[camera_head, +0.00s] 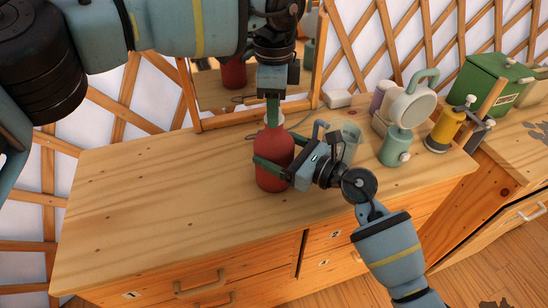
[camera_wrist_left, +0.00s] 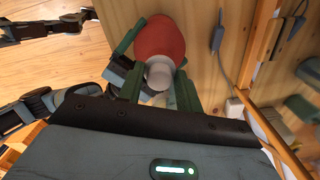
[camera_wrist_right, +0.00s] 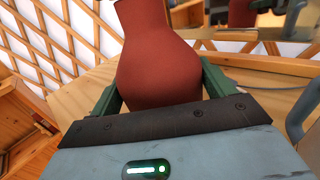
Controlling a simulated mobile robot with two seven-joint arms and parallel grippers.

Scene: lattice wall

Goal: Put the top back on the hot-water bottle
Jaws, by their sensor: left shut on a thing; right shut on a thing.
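The red hot-water bottle (camera_head: 272,172) stands upright on the wooden dresser top, in front of the mirror. My right gripper (camera_head: 274,166) is shut around the bottle's body from the right; in the right wrist view the red body (camera_wrist_right: 160,70) fills the space between its fingers. My left gripper (camera_head: 272,118) points straight down over the bottle's neck. In the left wrist view a pale grey top (camera_wrist_left: 159,74) sits between its fingers, lined up with the red bottle (camera_wrist_left: 160,38). I cannot tell whether the top touches the neck.
A mirror (camera_head: 215,88) stands behind the bottle. A glass (camera_head: 350,135), a pale green appliance with a round disc (camera_head: 412,108), a yellow cylinder (camera_head: 446,127) and a green bin (camera_head: 492,82) are to the right. The dresser top (camera_head: 150,185) is clear on the left.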

